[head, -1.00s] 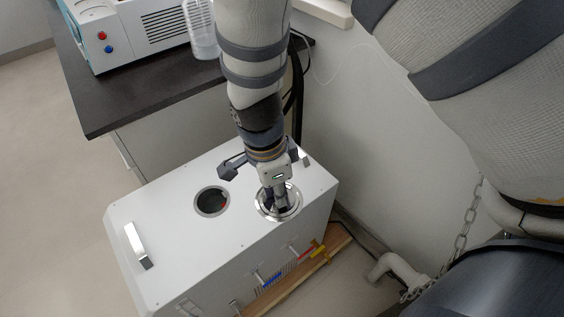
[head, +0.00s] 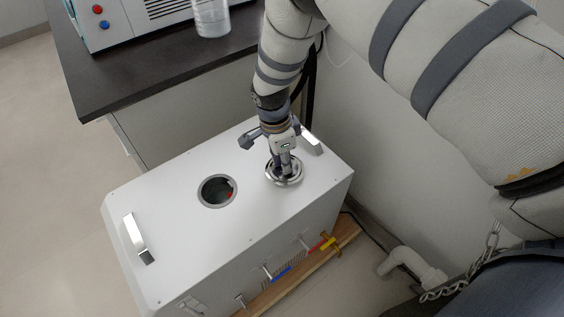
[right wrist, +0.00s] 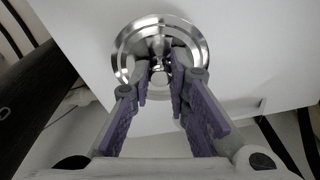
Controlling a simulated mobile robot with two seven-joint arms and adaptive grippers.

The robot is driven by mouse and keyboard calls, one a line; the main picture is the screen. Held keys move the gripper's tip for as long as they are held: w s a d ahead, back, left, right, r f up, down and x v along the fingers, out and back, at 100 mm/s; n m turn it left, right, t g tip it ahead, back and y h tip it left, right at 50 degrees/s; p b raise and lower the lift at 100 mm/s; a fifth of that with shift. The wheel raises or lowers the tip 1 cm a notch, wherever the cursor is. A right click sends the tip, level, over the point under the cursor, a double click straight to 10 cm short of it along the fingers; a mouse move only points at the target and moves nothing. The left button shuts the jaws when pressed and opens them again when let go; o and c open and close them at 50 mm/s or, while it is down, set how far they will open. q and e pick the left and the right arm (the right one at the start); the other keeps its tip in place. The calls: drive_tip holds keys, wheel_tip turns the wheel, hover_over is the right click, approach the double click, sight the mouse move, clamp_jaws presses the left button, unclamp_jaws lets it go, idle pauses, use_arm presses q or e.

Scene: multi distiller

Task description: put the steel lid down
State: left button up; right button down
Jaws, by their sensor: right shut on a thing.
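The round, shiny steel lid (head: 273,178) is at the right part of the white box's top (head: 240,225), to the right of the round opening (head: 217,190). My right gripper (head: 285,168) reaches down from above and is shut on the lid's centre knob. In the right wrist view the lid (right wrist: 197,45) lies flat beyond the purple-padded fingers (right wrist: 161,78), which close around the knob. I cannot tell whether the lid touches the box top or is just above it. My left gripper is not in view.
Metal handles stand on the box top at left (head: 134,238) and near the lid (head: 311,139). A dark counter (head: 150,75) behind holds a teal and white machine (head: 130,25) and a clear beaker (head: 211,20). Coloured valves (head: 328,243) line the box's front.

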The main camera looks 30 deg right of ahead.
sight(278, 170)
drive_tip(key=shift+f, duration=0.65)
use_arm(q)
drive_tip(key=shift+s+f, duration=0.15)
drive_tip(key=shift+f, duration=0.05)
use_arm(e)
drive_tip(key=c, duration=1.5)
unclamp_jaws()
drive_tip(key=shift+r, duration=0.3)
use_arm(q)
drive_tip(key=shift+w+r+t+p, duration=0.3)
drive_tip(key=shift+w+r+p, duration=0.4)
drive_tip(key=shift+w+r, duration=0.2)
use_arm(e)
drive_tip(key=r, duration=0.4)
drive_tip(key=a+r, duration=0.1)
drive_tip(key=r, duration=0.6)
drive_tip(key=shift+w+a+r, duration=0.15)
drive_tip(key=shift+a+r, duration=0.1)
drive_tip(key=shift+r, duration=0.1)
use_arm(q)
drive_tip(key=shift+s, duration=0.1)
